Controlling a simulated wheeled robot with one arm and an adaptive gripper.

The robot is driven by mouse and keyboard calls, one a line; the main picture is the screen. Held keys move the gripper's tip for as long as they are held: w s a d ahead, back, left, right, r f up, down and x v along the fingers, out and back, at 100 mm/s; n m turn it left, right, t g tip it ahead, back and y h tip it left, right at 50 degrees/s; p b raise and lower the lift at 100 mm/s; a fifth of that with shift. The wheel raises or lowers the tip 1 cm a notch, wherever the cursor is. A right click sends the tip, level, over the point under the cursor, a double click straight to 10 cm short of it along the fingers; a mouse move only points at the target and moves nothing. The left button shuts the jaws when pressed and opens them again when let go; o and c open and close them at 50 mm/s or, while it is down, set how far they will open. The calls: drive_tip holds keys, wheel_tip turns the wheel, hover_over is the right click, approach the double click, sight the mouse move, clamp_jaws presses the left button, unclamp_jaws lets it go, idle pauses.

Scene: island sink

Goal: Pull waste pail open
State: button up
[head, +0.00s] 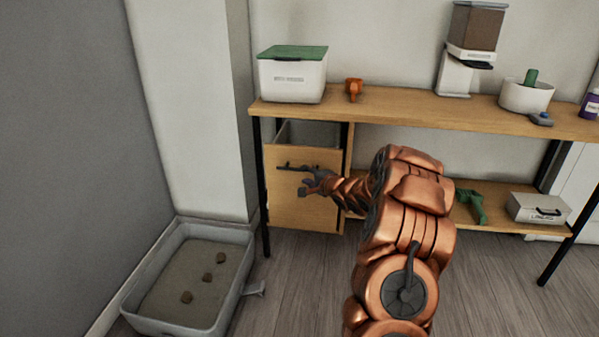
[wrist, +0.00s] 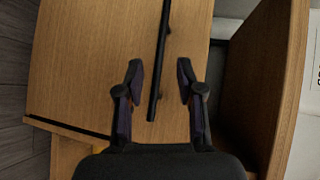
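The waste pail's wooden front (head: 300,213) is under the left end of the bench. It stands out from its cabinet, with the grey pail (head: 312,130) showing behind its top edge. A black bar handle (head: 293,167) crosses the front; it also shows in the wrist view (wrist: 160,60). My gripper (head: 309,180) is at the right part of the handle. In the wrist view my gripper (wrist: 160,80) is open, its two fingers on either side of the bar's end, with visible gaps. My arm hides part of the cabinet's right side.
Floor before the pail front is clear.

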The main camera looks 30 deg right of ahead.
sight(299, 170)
drive_tip(key=shift+m+t+y, duration=0.5)
drive_tip(key=shift+t+y, duration=0.1)
drive_tip(key=shift+w+d+f+b, duration=0.15)
drive_tip(key=shift+w+f+b, duration=0.3)
drive_tip(key=shift+w, duration=0.75)
drive_tip(key=shift+w+d+f+b, duration=0.2)
drive_tip(key=shift+w+b, duration=0.45)
drive_tip(key=shift+w, duration=0.6)
drive_tip(key=shift+w+d+f+b, duration=0.15)
drive_tip(key=shift+w+f+b, duration=0.3)
drive_tip(key=shift+w, duration=0.75)
drive_tip(key=shift+r, duration=0.15)
clamp_jaws()
